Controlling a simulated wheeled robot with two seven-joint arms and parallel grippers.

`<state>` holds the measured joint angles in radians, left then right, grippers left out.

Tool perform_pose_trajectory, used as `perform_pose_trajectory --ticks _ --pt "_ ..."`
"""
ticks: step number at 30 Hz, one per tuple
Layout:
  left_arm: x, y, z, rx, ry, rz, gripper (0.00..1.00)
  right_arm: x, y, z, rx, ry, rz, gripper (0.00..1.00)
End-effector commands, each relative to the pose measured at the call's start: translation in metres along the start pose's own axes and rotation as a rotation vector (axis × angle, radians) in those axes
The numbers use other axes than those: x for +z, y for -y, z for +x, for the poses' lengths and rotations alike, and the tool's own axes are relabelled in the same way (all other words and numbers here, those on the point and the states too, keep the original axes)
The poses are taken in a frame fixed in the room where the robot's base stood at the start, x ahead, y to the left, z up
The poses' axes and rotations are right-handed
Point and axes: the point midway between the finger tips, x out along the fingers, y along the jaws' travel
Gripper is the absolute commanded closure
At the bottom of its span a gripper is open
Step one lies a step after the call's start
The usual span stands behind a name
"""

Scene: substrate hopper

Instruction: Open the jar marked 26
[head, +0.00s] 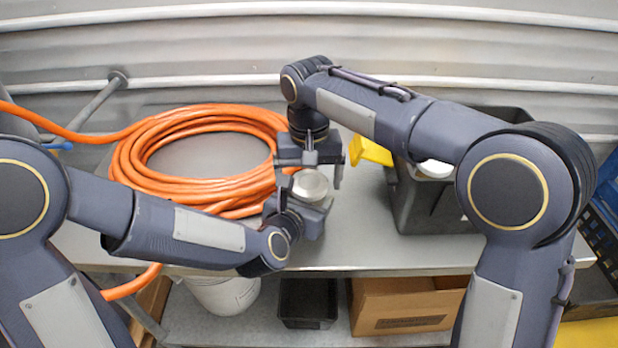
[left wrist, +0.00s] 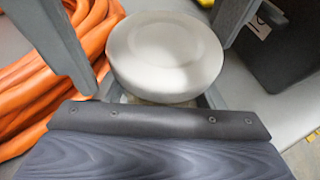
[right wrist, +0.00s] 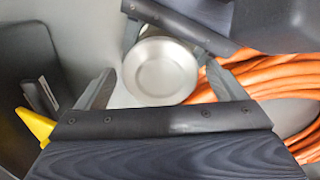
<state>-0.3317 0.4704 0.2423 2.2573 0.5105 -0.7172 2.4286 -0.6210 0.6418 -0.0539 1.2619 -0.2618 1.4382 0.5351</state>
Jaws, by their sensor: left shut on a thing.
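A jar with a round, pale metal lid (head: 310,184) stands out over the bench in the head view, between my two grippers. My left gripper (head: 300,203) is shut on the jar's body below the lid. In the left wrist view the lid (left wrist: 165,55) fills the space between the fingers and hides most of the body. My right gripper (head: 311,166) is just above, pointing down, with its fingers apart. In the right wrist view the lid (right wrist: 161,71) lies beyond and between these open fingers, and I see no contact. No number is readable on the jar.
A coil of orange hose (head: 150,178) lies on the grey bench (head: 365,245) behind and left of the jar. A black bin (head: 430,205) and a yellow object (head: 372,151) stand to the right. A white bucket (head: 222,293) and a cardboard box (head: 400,308) are below.

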Motion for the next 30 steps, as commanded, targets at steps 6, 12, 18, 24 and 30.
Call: perform_pose_trajectory --ticks 6,12,18,24,30 --pt "0.001 0.0 0.0 0.0 0.001 0.0 1.0 0.0 0.0 -0.003 0.0 -0.001 0.001 0.09" --pt "0.001 0.0 0.0 0.0 0.001 0.0 1.0 0.0 0.001 -0.029 -0.001 -0.002 0.0 0.09" --pt "0.001 0.0 0.0 0.0 0.001 0.0 1.0 0.0 0.0 -0.045 0.0 0.0 0.0 0.13" --pt "0.001 0.0 0.0 0.0 0.001 0.0 1.0 -0.001 0.001 -0.057 0.004 0.003 0.176 0.13" --pt "0.001 0.0 0.0 0.0 0.001 0.0 1.0 0.0 0.001 -0.075 0.002 0.001 0.436 0.13"
